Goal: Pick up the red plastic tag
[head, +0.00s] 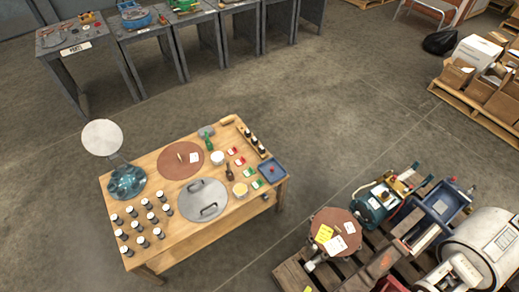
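Two small flat red-and-white pieces lie on the wooden workbench (228,205), right of its middle: one red piece (232,151) farther back and another red piece (240,161) just in front of it. They look like tags, but are too small to tell their material. Two similar green-and-white pieces (249,172) lie in front of them. A tiny red object (271,170) is in the blue tray (281,174) at the bench's right end; its shape is unclear. My gripper is not in view.
The bench also holds dark-capped jars (142,242), a grey lid with handles (203,200), a brown disc (180,160) and a teal round part (127,182). A loaded pallet (291,275) stands at right front. Open floor (290,95) lies behind the bench.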

